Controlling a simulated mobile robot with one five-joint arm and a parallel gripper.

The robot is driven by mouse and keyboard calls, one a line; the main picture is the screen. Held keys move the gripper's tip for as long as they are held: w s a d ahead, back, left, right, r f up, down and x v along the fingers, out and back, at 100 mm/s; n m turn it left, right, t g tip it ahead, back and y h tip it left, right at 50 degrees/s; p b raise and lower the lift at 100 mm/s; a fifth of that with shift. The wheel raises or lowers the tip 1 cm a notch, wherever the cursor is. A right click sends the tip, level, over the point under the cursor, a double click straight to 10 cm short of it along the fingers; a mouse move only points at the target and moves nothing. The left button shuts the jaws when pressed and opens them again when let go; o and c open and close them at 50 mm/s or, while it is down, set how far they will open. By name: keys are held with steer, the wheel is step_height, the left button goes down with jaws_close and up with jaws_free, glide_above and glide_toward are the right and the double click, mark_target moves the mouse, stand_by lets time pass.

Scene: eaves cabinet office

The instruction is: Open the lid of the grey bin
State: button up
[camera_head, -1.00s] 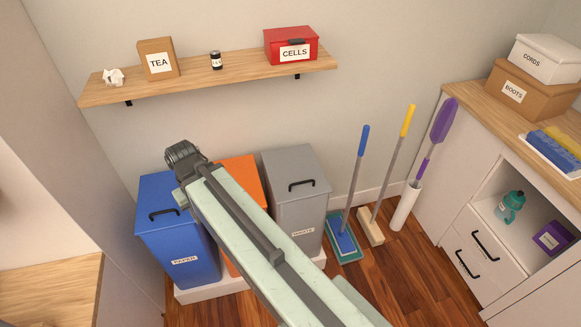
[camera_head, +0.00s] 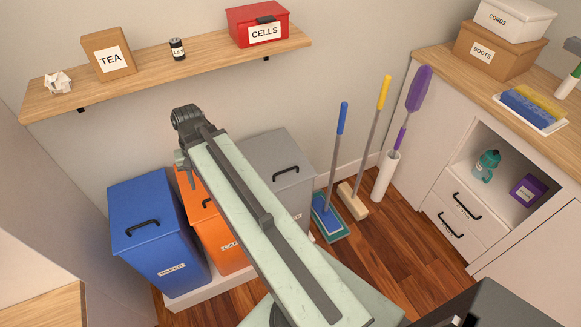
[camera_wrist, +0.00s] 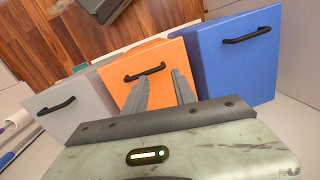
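The grey bin stands at the right end of a row of three bins. Its flat grey lid (camera_head: 268,155), with a black bar handle (camera_head: 286,170), looks shut. My arm hides part of its front. In the wrist view the grey bin (camera_wrist: 85,118) is at the left, its handle (camera_wrist: 56,106) clear of my fingers. My gripper (camera_wrist: 160,76) is open and empty, its two fingers apart in front of the orange bin (camera_wrist: 150,62). In the head view my gripper (camera_head: 184,165) is above the orange bin, left of the grey one.
The blue bin (camera_head: 150,215) stands left of the orange one, on a white plinth (camera_head: 185,300). A wooden shelf (camera_head: 205,55) with several items hangs above. A mop (camera_head: 335,160), a brush (camera_head: 370,150) and a purple duster (camera_head: 412,105) stand right of the grey bin, before a cabinet (camera_head: 440,160).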

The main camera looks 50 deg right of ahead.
steer(key=s+d+f+m+t+y+b, duration=0.1)
steer(key=s+d+m, duration=0.3)
steer(key=d, duration=0.6)
steer(key=s+d+f+m+t+y+b, duration=0.1)
steer(key=s+d+f+m+b, duration=0.15)
steer(key=d+m, duration=0.6)
steer(key=m+t, duration=0.2)
steer(key=m, duration=0.2)
glide_toward(287, 170)
steer(key=b+x, duration=0.7)
steer(key=b, duration=0.1)
steer(key=shift+w+f, duration=0.1)
steer(key=shift+f, duration=0.3)
steer(key=shift+a+r, duration=0.1)
steer(key=shift+r, duration=0.05)
steer(key=shift+c, duration=0.2)
steer(key=shift+g, duration=0.3)
jaws_close()
